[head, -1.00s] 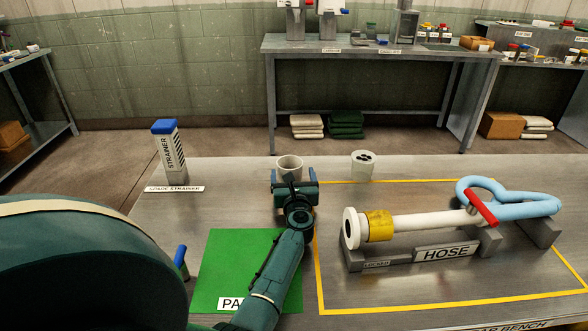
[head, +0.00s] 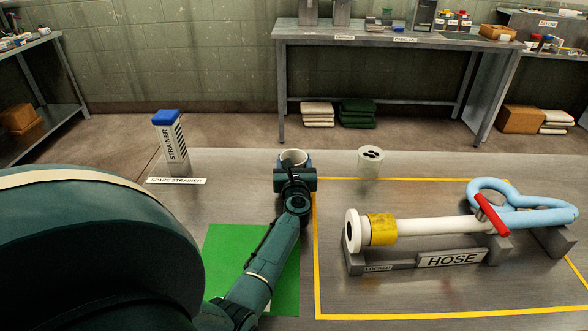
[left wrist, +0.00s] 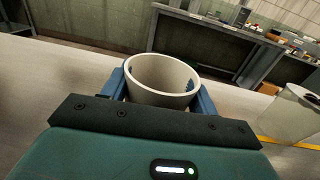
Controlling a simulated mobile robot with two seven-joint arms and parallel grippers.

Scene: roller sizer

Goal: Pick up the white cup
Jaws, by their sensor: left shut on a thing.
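The white cup (head: 294,157) stands on the metal bench near its back edge, open end up, in the head view. In the left wrist view the cup (left wrist: 160,78) sits between the two blue fingers. My left gripper (head: 294,164) is shut on the cup, with a finger on each side of it. The gripper body hides the cup's lower part, so I cannot tell whether its base touches the bench. My right gripper is not in view.
A strainer box (head: 171,142) stands to the left. A hose assembly (head: 430,228) lies right, inside a yellow outline. A green mat (head: 226,262) lies in front.

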